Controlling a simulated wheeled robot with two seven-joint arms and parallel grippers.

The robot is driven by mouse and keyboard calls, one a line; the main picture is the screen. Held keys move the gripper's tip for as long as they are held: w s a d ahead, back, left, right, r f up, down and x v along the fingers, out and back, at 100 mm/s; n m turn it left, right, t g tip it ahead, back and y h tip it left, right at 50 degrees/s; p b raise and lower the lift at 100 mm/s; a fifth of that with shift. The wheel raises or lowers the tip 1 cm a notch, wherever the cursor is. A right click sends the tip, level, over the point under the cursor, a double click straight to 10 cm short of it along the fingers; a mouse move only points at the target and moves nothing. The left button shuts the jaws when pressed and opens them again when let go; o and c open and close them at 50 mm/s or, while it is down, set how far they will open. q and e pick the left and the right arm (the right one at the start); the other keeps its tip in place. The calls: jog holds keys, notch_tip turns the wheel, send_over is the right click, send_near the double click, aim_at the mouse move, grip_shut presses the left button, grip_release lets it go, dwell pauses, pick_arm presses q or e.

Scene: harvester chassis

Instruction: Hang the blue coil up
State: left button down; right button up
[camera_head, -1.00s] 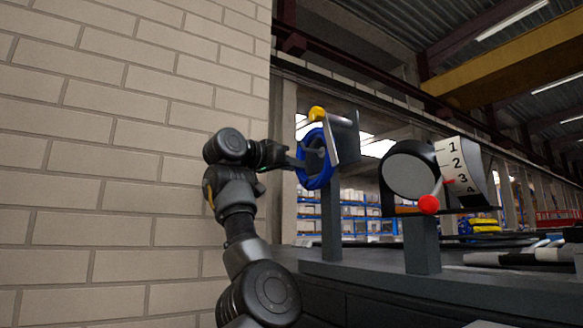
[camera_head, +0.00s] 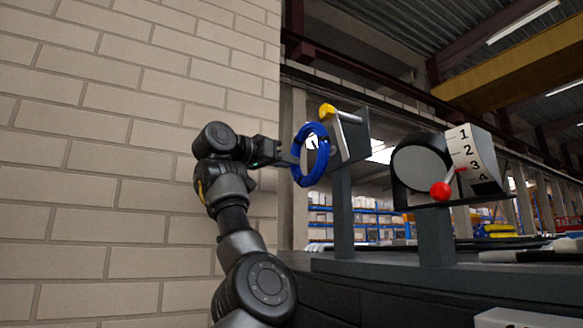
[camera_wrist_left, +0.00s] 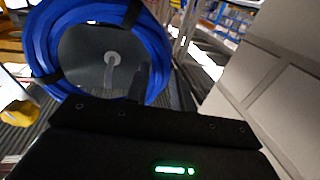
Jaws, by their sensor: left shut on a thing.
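The blue coil (camera_head: 310,154) is a ring with dark bands. My left gripper (camera_head: 290,157) is shut on its left side and holds it upright in the air. The coil is left of a dark plate (camera_head: 358,138) on a post, which carries a pale rod (camera_head: 352,119) with a yellow tip (camera_head: 327,111). In the head view the tip shows just above the coil's ring, not through it. The coil (camera_wrist_left: 42,45) fills the upper left of the left wrist view, with a grey round surface behind its opening. My right gripper is not in view.
A round dial (camera_head: 422,166) with a numbered scale and red knob (camera_head: 440,191) stands on another post to the right. A dark chassis top (camera_head: 400,272) lies below. A pale brick wall (camera_head: 130,150) is on the left, behind my arm.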

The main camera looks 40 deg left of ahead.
pick_arm(q)
jog(key=s+a+b, duration=0.1)
jog(key=s+b, duration=0.1)
jog(key=s, duration=0.3)
jog(key=shift+s+a, duration=0.35)
jog(key=shift+s, duration=0.05)
jog(key=shift+w, duration=0.1)
dwell(0.6)
